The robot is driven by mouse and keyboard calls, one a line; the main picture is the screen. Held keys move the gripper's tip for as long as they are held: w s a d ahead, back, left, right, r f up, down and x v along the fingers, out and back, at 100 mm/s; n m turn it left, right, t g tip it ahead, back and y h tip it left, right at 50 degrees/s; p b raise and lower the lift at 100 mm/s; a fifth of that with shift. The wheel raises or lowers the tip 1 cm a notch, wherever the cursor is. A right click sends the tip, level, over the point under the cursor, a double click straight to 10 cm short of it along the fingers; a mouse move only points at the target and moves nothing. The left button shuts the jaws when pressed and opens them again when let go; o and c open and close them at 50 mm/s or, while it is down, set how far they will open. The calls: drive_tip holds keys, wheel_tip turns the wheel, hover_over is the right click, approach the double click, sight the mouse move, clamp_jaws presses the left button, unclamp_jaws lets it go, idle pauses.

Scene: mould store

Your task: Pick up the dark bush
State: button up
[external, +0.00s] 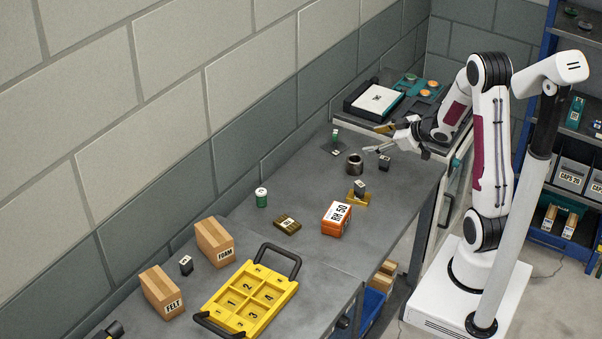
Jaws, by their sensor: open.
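The dark bush (355,164) is a short, dark grey-brown hollow cylinder. It stands upright on the grey bench, towards the far end, with its open top showing. My gripper (379,147) is open, with no object seen between its fingers. In the picture its fingers reach left, just above and to the right of the bush, and appear apart from it. The gap in height between fingers and bush cannot be told from this view.
A small dark block (384,163) stands close right of the bush. Nearer are a yellow holder with a dark block (360,187), an orange box (336,218) and a yellow numbered tray (249,299). Bare bench lies left of the bush.

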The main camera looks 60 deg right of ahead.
sight(360, 160)
drive_tip(key=f, duration=0.1)
drive_tip(key=s+f+y, duration=0.1)
drive_tip(key=f, duration=0.1)
drive_tip(key=f+t+y, duration=0.1)
drive_tip(key=shift+s+f, duration=0.15)
drive_tip(key=shift+s, duration=0.1)
drive_tip(key=shift+s+a+f+t+y, duration=0.35)
drive_tip(key=shift+s+f+t+y, duration=0.15)
drive_tip(key=shift+s+f+y, duration=0.35)
drive_tip(key=shift+w+r, duration=0.1)
drive_tip(key=shift+w, duration=0.05)
drive_tip(key=shift+x, duration=1.25)
drive_tip(key=shift+a+r+x, duration=0.1)
drive_tip(key=shift+x, duration=1.2)
drive_tip(key=shift+a+r+x, duration=0.15)
drive_tip(key=shift+x, duration=1.15)
